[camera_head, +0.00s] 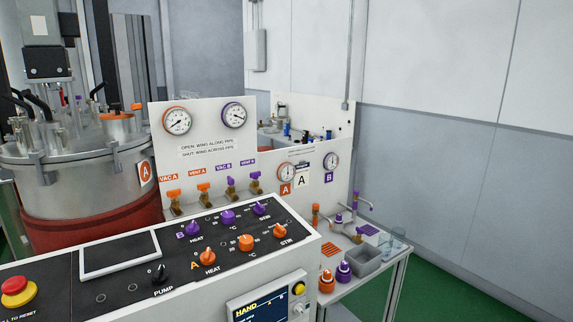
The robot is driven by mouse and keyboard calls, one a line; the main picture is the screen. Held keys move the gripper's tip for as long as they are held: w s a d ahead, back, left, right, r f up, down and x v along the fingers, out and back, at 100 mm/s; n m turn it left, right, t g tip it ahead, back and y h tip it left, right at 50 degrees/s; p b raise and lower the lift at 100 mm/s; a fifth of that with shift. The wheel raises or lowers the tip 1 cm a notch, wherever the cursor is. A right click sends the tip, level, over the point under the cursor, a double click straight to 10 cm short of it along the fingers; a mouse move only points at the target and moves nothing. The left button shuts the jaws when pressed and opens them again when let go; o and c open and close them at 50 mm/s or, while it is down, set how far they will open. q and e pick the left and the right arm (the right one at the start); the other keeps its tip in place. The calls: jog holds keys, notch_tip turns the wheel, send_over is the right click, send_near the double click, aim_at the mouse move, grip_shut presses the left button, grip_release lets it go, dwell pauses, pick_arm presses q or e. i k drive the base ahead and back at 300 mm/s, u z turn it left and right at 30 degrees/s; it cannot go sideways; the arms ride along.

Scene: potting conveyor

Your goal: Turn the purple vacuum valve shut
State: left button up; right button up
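The purple vacuum valve (231,182) sits under the VAC B label on the white panel (203,132), third from the left in a row of small brass valves. Its wing is too small to tell surely whether it lies along or across the pipe. The purple VENT B valve (256,177) is just to its right. The orange VENT A valve (203,188) and orange VAC A valve (174,194) are to its left. A purple-rimmed gauge (233,115) is above. Neither gripper is in view.
The black control console (125,275) with purple and orange knobs stands in front, below the valves. A steel vessel (75,180) is at left. A side table at right holds a grey bin (366,262) and purple and orange bottles (343,272). Green floor (445,290) is clear at right.

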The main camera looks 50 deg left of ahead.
aim_at(230, 181)
jog(key=i, duration=2.65)
jog(key=u, duration=2.9)
